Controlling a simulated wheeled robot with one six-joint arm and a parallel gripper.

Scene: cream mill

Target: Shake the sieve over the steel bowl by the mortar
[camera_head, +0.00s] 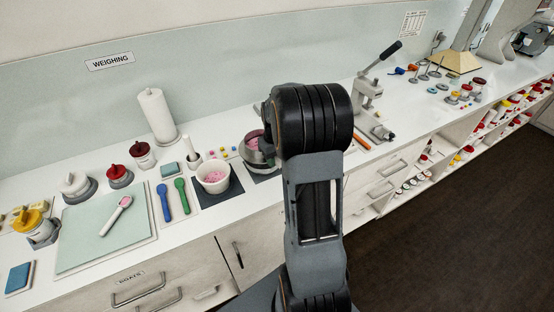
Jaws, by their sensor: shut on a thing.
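A round grey sieve (253,138) with pink material in it is just left of my arm's dark wrist, in the head view. My gripper (270,138) is shut on it, its fingers mostly hidden behind the arm. The steel bowl (259,159) shows directly below the sieve, partly hidden; I cannot tell how big the gap between them is. The white mortar (213,184), with pink powder inside, stands to the left of the bowl on a dark mat.
A white pestle-like piece (194,160) and a paper roll (157,117) stand behind the mortar. Blue (165,203) and green (182,196) spoons lie to its left, beside a pale green board (85,238). A lever press (372,92) stands right of my arm.

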